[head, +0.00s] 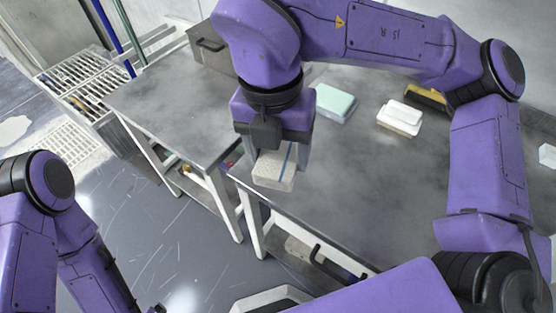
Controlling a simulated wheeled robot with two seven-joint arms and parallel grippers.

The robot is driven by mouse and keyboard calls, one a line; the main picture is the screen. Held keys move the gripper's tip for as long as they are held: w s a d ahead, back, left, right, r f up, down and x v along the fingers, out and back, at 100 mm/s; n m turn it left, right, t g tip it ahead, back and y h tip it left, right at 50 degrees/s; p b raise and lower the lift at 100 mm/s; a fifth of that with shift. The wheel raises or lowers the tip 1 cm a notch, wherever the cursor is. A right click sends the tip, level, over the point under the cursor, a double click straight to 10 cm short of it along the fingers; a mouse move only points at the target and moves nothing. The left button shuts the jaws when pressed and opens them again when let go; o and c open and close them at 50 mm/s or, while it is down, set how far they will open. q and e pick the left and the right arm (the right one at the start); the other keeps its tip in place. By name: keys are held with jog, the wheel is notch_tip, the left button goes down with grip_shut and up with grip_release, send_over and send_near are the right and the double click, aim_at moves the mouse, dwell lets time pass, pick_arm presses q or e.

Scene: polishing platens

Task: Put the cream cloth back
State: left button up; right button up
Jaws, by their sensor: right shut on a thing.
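A mint-green folded cloth (335,103), a white folded one (399,118) and a yellow-and-black item (427,96) lie behind the gripper. A white block (547,155) sits far right. A grey box (211,50) stands at the back left. The table's front middle is clear.

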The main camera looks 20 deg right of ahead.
jog(key=shift+s+d+r+n, duration=0.1)
jog(key=shift+s+r+n, duration=0.05)
jog(key=shift+n, duration=0.15)
jog(key=w+d+f, duration=0.1)
jog(key=w+f, duration=0.2)
jog(key=w, duration=0.1)
jog(key=w+d+f+p, duration=0.1)
jog(key=w+f, duration=0.3)
jog(key=w, duration=0.1)
jog(key=w+d+f, duration=0.2)
jog(key=w+f, duration=0.1)
jog(key=w, duration=0.1)
jog(key=shift+w+f+p, duration=0.15)
jog(key=shift+w+p, duration=0.1)
jog(key=shift+p, duration=0.15)
notch_tip(320, 180, down, 3)
jog(key=shift+r, duration=0.1)
jog(key=shift+s+a, duration=0.1)
jog(key=o, duration=1)
notch_tip(320, 180, up, 12)
jog(key=shift+w+a, duration=0.25)
jog(key=shift+a, duration=0.15)
